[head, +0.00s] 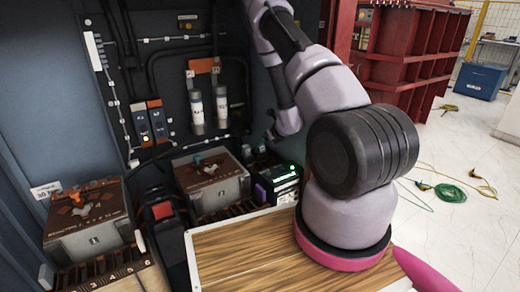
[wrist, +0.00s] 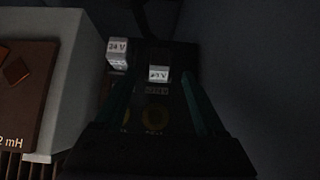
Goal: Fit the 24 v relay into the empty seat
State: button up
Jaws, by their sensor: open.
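In the dark wrist view my gripper (wrist: 159,78) is open, with one teal finger on each side of the picture's middle. A small white label, apparently reading 24 V (wrist: 158,73), shows between the fingertips on a dark part. A second, dimmer label (wrist: 157,91) lies just below it. A pale block marked 24 V (wrist: 117,47) stands left of the left finger, apart from it. I cannot tell which part is loose, and the empty seat is not clearly visible.
A grey box with a brown top (wrist: 28,85) stands close at left in the wrist view. The head view shows two brown-topped boxes (head: 90,215) (head: 210,178), a lit black device (head: 283,180), a wooden board (head: 245,255) and a dark cabinet wall behind.

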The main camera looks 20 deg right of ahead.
aim_at(259, 149)
jog(key=x, duration=0.6)
jog(key=shift+w+r, duration=0.1)
jog(key=shift+r, duration=0.1)
grip_shut()
